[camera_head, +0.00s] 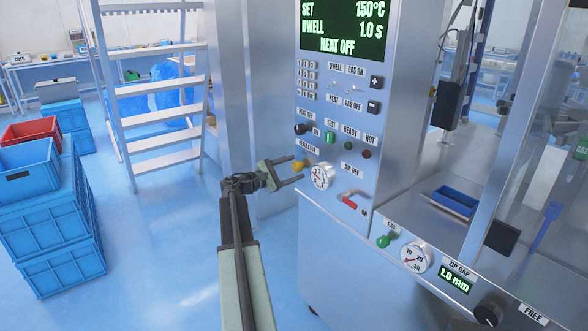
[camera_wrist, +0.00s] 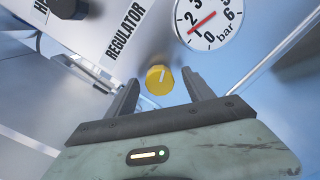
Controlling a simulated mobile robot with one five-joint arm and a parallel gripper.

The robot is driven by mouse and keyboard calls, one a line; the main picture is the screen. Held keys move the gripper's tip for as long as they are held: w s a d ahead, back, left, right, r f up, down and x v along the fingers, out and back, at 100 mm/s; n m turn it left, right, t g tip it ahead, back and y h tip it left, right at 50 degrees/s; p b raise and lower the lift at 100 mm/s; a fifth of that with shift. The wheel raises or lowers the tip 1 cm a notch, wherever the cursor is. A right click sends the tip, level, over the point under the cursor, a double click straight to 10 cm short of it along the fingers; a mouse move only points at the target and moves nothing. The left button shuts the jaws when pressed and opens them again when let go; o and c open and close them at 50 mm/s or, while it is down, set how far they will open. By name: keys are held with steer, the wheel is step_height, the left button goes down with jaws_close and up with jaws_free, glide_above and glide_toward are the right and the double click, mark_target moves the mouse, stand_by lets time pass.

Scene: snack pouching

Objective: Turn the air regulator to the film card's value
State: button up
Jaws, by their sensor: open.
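The yellow regulator knob (camera_head: 299,167) is on the steel panel under the REGULATOR label. In the wrist view the knob (camera_wrist: 159,79), with a pale mark on its face, shows between the open fingertips, with a gap on each side. My gripper (camera_head: 287,172) is open and empty in front of the knob; its fingers also show in the wrist view (camera_wrist: 159,88). I cannot tell how far the tips are from the panel. The round bar gauge (camera_head: 322,176) is right of the knob; in the wrist view its red needle (camera_wrist: 202,23) points near 1, between 0 and 2. I cannot see a film card.
A red-handled valve (camera_head: 348,202), a green gas knob (camera_head: 383,241) and a second gauge (camera_head: 415,257) are on the machine nearby. The display (camera_head: 343,28) shows 150°C and 1.0 s. Blue crates (camera_head: 55,235) and a ladder (camera_head: 155,90) stand left; floor between is clear.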

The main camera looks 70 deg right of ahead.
steer(key=shift+s+d, duration=0.25)
steer(key=shift+d, duration=0.05)
steer(key=shift+c, duration=0.3)
